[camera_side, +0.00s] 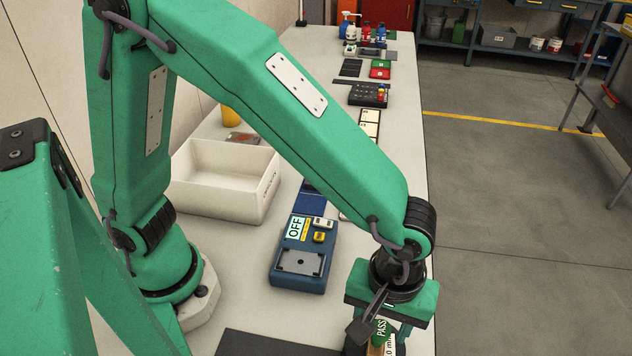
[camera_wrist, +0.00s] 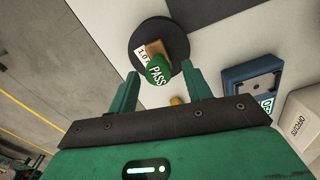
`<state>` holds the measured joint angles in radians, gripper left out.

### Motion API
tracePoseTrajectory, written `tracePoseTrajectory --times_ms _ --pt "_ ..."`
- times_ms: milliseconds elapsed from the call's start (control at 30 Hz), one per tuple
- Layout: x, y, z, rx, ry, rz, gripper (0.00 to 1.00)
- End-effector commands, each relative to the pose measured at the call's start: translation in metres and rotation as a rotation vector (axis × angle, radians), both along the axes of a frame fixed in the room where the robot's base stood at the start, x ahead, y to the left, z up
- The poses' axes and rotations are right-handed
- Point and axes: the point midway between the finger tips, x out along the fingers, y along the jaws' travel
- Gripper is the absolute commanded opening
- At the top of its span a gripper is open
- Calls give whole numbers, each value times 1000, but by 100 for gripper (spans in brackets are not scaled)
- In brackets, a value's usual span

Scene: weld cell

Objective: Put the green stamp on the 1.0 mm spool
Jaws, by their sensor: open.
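The green stamp (camera_side: 380,331), marked PASS, shows at the bottom edge of the side view. In the wrist view the green stamp (camera_wrist: 159,71) appears over a dark round spool (camera_wrist: 172,32) with a white label reading 1.0. A tan part shows beside the stamp's green top. In the side view part of the spool's white label (camera_side: 390,345) shows; the rest is cut off or hidden. My gripper (camera_wrist: 160,70) is open, with a finger on each side of the stamp. I see no grip on it. The stamp seems to stand on the spool; their contact is hidden.
A blue device (camera_side: 300,252) with an OFF sign stands left of my gripper in the side view. A white bin (camera_side: 225,180) is behind it. A dark mat (camera_side: 265,344) lies at the front. Bottles (camera_side: 365,32) and small items line the far bench.

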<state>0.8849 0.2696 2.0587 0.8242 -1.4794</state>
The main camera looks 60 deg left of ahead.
Motion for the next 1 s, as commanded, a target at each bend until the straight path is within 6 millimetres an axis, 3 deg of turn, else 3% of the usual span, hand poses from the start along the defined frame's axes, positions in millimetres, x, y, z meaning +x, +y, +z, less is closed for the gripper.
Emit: tracePoseTrajectory --times_ms 200,500,1000 --pt "1 -1 38 -4 -3 0 49" --pt "1 -1 75 -2 -1 0 49" --pt "1 -1 83 0 0 0 49"
